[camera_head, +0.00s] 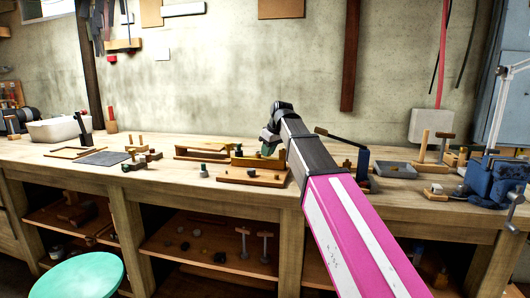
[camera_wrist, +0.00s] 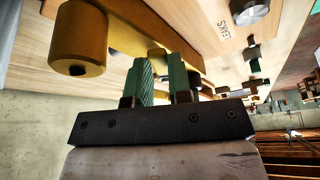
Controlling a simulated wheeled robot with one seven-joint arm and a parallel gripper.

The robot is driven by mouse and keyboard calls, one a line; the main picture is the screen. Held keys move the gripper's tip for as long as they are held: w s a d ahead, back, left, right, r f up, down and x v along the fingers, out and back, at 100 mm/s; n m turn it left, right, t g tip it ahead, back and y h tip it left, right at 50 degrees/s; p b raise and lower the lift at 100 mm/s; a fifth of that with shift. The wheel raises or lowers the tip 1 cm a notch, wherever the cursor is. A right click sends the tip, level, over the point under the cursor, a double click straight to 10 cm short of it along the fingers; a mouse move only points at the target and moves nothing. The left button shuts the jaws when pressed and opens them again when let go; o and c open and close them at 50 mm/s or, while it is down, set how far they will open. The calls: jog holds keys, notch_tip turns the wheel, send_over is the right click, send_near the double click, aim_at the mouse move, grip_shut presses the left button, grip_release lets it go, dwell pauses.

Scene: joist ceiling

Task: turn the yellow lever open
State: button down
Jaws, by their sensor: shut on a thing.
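The yellow lever shows large in the wrist view (camera_wrist: 118,30), a golden bar with a round cylindrical knob (camera_wrist: 82,45) at its left end. In the head view the lever (camera_head: 247,162) is small, on a wooden board on the workbench. My gripper (camera_wrist: 166,82) has its green-padded fingers close together on a part of the lever, right of the knob. The exact contact is partly hidden by the fingers. In the head view my gripper (camera_head: 269,149) is at the lever, with my arm reaching in from the lower right.
The workbench (camera_head: 165,178) holds many small fixtures on both sides. A blue vise (camera_head: 490,180) stands at the right and a white tub (camera_head: 55,129) at the left. A green stool (camera_head: 80,278) stands in front. Wall space above the bench is mostly open.

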jog(key=n, duration=0.2)
jog(key=w+n+g, duration=0.1)
jog(key=w+d+n+g, duration=0.1)
jog(key=n, duration=0.1)
jog(key=shift+w+n+y, duration=0.25)
jog(key=shift+n+y, duration=0.05)
jog(key=shift+y, duration=0.1)
dwell(0.3)
jog(key=c, duration=1)
grip_release()
jog(key=shift+c, duration=0.2)
jog(key=v, duration=1)
jog(key=shift+w+r, duration=0.15)
jog(key=shift+w, duration=0.05)
jog(key=shift+s+r, duration=0.1)
jog(key=shift+r, duration=0.2)
